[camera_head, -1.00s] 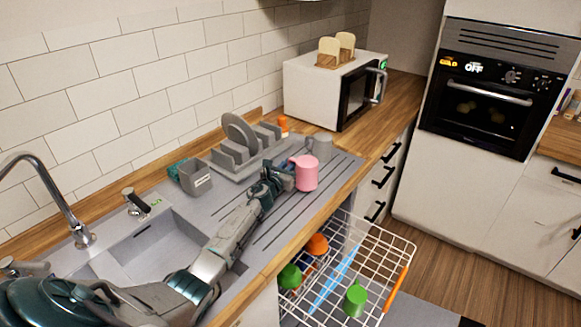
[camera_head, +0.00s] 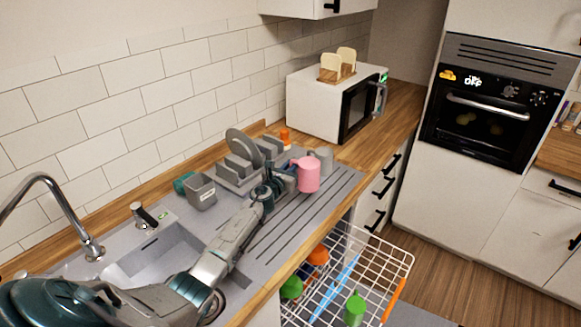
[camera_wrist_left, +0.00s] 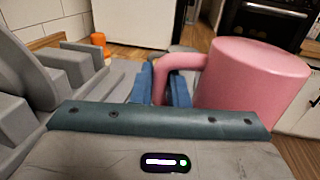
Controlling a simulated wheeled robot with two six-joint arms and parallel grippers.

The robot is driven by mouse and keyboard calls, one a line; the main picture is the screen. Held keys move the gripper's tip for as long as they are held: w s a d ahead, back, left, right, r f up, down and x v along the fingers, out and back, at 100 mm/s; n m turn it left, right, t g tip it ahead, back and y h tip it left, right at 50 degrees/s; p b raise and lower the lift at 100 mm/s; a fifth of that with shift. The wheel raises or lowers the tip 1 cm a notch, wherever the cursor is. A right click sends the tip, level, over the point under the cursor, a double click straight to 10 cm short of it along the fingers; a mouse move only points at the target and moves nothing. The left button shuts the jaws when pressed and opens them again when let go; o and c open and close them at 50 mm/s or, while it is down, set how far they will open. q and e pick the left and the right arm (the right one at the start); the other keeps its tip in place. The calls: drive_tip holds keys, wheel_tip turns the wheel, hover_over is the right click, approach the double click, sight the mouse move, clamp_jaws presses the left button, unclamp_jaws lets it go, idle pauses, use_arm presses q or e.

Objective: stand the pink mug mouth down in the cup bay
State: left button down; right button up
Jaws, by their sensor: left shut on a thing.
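The pink mug (camera_head: 308,176) is at the right end of the grey dish rack (camera_head: 226,178), over the ribbed drainboard. Its closed, flat base faces up, so it is mouth down and looks upright. My left gripper (camera_head: 282,193) is shut on the mug's handle, coming from the left. In the left wrist view the blue fingertips (camera_wrist_left: 166,88) hold the handle, and the mug body (camera_wrist_left: 255,85) is to their right. I cannot tell whether the rim touches the surface below. The cup bay is not clearly visible behind the gripper and mug. My right gripper is out of view.
A grey cup (camera_head: 322,159) stands close behind the pink mug. A grey plate (camera_head: 241,143) stands in the rack slots. A grey caddy (camera_head: 200,191) and the sink (camera_head: 150,262) are left. An open dishwasher basket (camera_head: 372,262) lies below the counter's front edge.

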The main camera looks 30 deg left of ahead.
use_arm(q)
drive_tip(key=shift+n+y, duration=0.3)
drive_tip(key=f+b, duration=0.3)
drive_tip(key=f, duration=0.1)
drive_tip(key=f+b, duration=0.3)
drive_tip(key=f, duration=0.1)
drive_tip(key=shift+s+b, duration=0.2)
drive_tip(key=shift+b, duration=0.2)
drive_tip(key=shift+r, duration=0.1)
drive_tip(key=c, duration=1.3)
unclamp_jaws()
drive_tip(key=shift+c, duration=0.2)
